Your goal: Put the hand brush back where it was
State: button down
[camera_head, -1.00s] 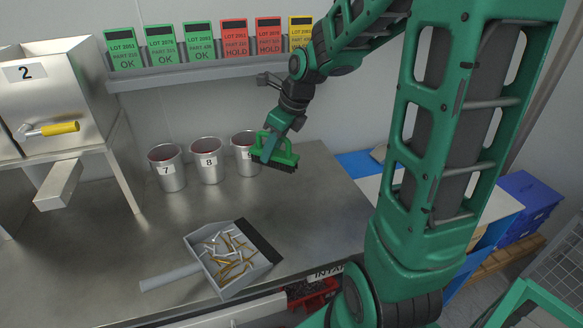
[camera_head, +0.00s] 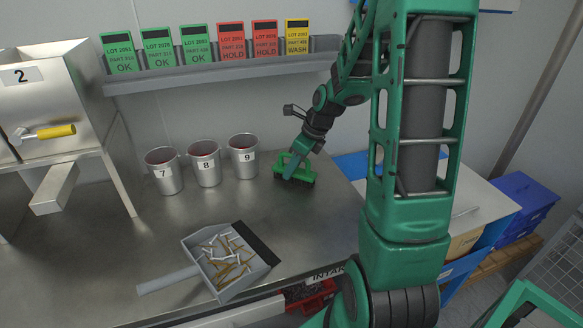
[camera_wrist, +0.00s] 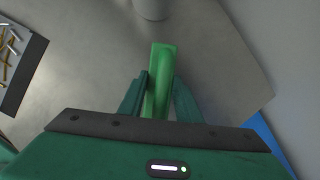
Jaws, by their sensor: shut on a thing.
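The green hand brush (camera_head: 302,174) with dark bristles is at the right part of the steel bench, to the right of cup 9. Its bristles are down and appear at or very near the bench top; I cannot tell if they touch. My gripper (camera_head: 291,164) is shut on the brush's green handle from above. In the wrist view the brush handle (camera_wrist: 160,75) stands between the two fingers of my gripper (camera_wrist: 160,98). The bristles are hidden there.
Metal cups 7 (camera_head: 165,171), 8 (camera_head: 205,163) and 9 (camera_head: 243,156) stand left of the brush. A grey dustpan (camera_head: 212,276) with several small metal pieces lies in front. A card rack (camera_head: 220,75) runs along the wall. The bench (camera_head: 320,215) is clear around the brush.

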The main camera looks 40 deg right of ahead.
jog(key=c, duration=1.3)
grip_release()
jog(key=v, duration=1.2)
jog(key=s+a+n+g+h, duration=0.1)
jog(key=s+a+n+g, duration=0.1)
jog(key=s+n, duration=1)
jog(key=s+a+f+n+g+h, duration=0.1)
jog(key=s+a+n+g, duration=0.1)
jog(key=s+n, duration=0.9)
jog(key=shift+s+a+n, duration=0.35)
jog(key=shift+s+n, duration=0.05)
jog(key=shift+s, duration=0.4)
jog(key=shift+f, duration=0.1)
